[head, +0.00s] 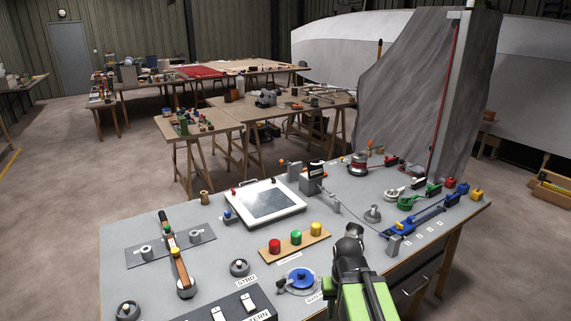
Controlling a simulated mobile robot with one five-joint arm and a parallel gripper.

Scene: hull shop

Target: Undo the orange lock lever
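A small orange knob (283,162) shows at the left of an upright grey-and-black fitting (315,176), near the back middle of the grey bench top. It is too small to tell whether it is the lock lever or how that lever is set. A long brown-orange lever (178,262) on a round grey base stands at the front left. My gripper (354,231) is over the right front part of the bench, to the right of the coloured buttons and apart from both. Its fingers are seen from behind and too small to tell open from shut.
A white-framed panel (268,203) lies mid-bench. A wooden strip with red, green and yellow buttons (296,238) is in front of it. A blue round fitting (301,279) is left of my arm. Blue and green fittings (430,218) stand at right. A grey sail (410,90) rises behind.

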